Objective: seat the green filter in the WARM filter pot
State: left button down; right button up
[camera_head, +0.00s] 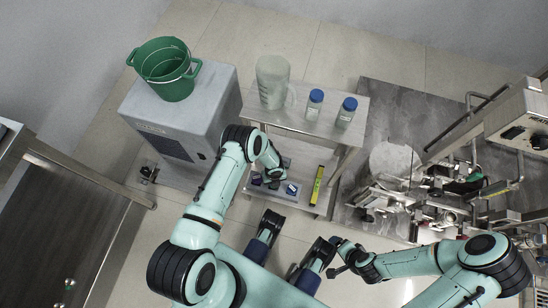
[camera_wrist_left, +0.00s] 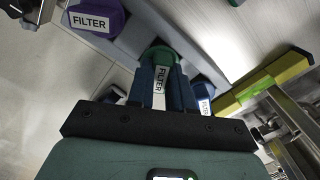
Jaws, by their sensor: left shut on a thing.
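The green filter (camera_wrist_left: 158,54), with a white FILTER label, is between the blue fingers of my left gripper (camera_wrist_left: 160,75) in the left wrist view. My left gripper is shut on it. In the head view my left gripper (camera_head: 277,172) is low over the lower shelf of the cart, and the green filter is hard to make out there. My right gripper (camera_head: 338,256) is in front of the skid; its jaws are too small to judge. The skid (camera_head: 420,190) with pipes and fittings stands at the right. I cannot pick out the WARM filter pot or read its label.
A purple filter (camera_wrist_left: 97,20) and a blue filter (camera_wrist_left: 203,92) lie close on either side of my left gripper. A yellow level (camera_head: 317,186) lies on the lower shelf. A jug (camera_head: 272,80) and two blue-capped bottles (camera_head: 314,104) stand on the cart's top above.

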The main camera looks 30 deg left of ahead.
pick_arm(q)
jog(key=shift+r+p, duration=0.95)
jog(key=shift+r, duration=1.05)
